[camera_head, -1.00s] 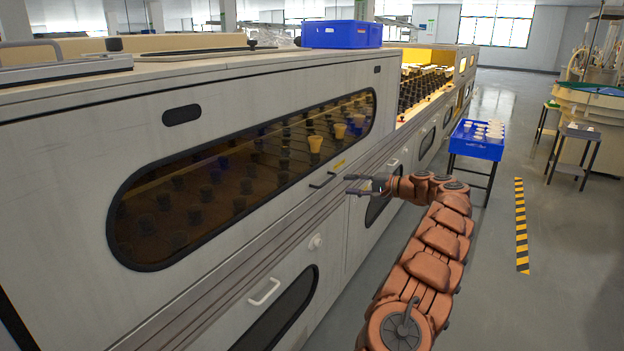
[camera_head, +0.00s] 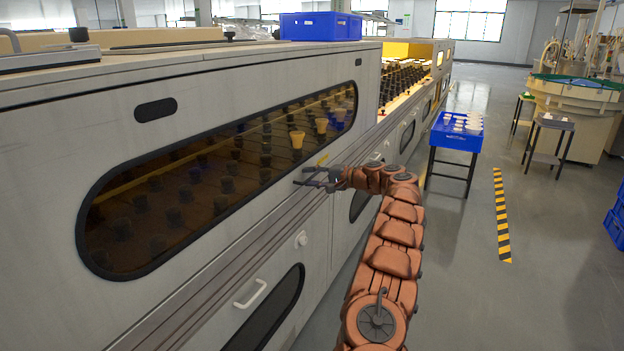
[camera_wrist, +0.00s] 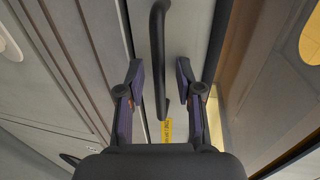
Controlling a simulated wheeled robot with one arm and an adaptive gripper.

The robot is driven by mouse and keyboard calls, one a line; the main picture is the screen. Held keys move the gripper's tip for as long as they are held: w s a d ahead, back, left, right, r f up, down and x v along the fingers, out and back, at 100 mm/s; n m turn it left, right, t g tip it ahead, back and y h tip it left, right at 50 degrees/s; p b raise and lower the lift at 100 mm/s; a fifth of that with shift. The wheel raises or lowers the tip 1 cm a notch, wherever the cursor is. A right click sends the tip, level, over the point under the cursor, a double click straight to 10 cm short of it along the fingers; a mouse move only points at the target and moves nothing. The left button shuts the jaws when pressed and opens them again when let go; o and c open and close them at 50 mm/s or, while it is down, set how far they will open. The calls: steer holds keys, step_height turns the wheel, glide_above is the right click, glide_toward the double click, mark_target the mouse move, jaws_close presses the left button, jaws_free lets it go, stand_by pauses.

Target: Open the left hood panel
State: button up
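The hood panel (camera_head: 215,115) is a large grey panel with a long dark tinted window (camera_head: 190,185). It looks shut in the head view. Its black bar handle (camera_wrist: 157,30) shows clearly in the wrist view, beside a small yellow label (camera_wrist: 166,130). My gripper (camera_head: 303,176) is at the lower right part of the panel and largely covers the handle in the head view. In the wrist view my gripper (camera_wrist: 159,64) is open, with the handle between its two fingers and a gap on each side. No contact is visible.
Lower doors with a white handle (camera_head: 250,294) and a round knob (camera_head: 301,239) lie below the panel. A blue bin (camera_head: 320,27) stands on the machine top. A blue crate of white cups (camera_head: 455,137) stands on a stand at right. The floor on the right is mostly clear.

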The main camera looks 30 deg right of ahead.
jaws_close()
stand_by(0.7)
